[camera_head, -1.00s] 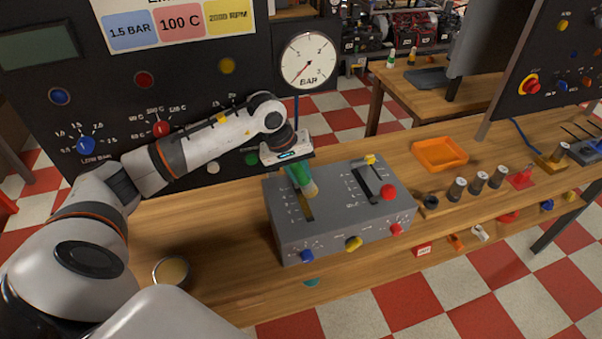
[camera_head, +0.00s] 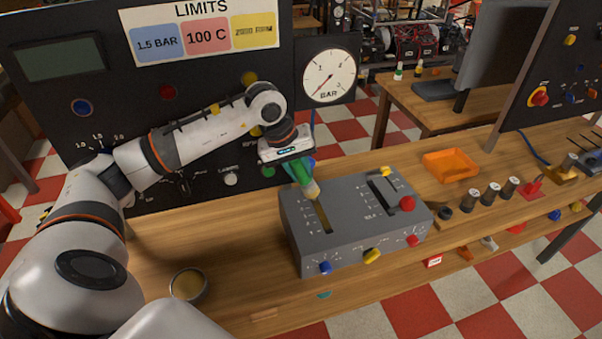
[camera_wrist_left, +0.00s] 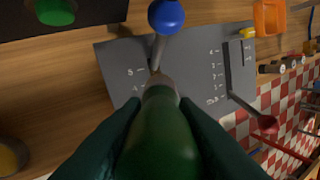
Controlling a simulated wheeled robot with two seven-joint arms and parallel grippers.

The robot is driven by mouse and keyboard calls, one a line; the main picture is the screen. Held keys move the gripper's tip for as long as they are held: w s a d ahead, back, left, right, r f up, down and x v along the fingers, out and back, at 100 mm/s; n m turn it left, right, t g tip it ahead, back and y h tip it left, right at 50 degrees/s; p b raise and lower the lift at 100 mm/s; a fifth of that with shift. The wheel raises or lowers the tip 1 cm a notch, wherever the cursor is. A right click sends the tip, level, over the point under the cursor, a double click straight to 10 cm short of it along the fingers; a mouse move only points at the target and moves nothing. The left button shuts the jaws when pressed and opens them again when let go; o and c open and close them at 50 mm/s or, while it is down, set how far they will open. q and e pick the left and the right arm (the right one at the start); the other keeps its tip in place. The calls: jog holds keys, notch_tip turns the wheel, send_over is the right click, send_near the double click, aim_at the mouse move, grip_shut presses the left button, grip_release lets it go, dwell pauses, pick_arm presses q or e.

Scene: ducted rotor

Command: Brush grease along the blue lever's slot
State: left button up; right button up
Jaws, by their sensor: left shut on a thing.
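My left gripper (camera_head: 291,165) is shut on a green-handled brush (camera_head: 304,180), which also fills the middle of the left wrist view (camera_wrist_left: 160,135). The brush points down, its pale tip over the far end of the left slot (camera_head: 324,217) in the grey lever box (camera_head: 350,245). I cannot tell whether the bristles touch. The slot looks yellowish inside. The blue lever's ball knob (camera_wrist_left: 166,16) and thin rod show in the left wrist view just beyond the brush tip; in the head view they are mostly hidden behind the brush. My right gripper is not in view.
A round tin with yellowish contents (camera_head: 188,284) stands on the bench, left of the box. A red-knobbed lever (camera_head: 407,203) is in the box's right slot. An orange tray (camera_head: 451,165) and several metal cylinders lie to the right. A dark panel with a gauge (camera_head: 328,77) rises behind.

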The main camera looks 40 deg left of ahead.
pick_arm(q)
jog(key=shift+a+r+p, duration=0.1)
jog(key=shift+r+p, duration=0.4)
jog(key=shift+r, duration=0.9)
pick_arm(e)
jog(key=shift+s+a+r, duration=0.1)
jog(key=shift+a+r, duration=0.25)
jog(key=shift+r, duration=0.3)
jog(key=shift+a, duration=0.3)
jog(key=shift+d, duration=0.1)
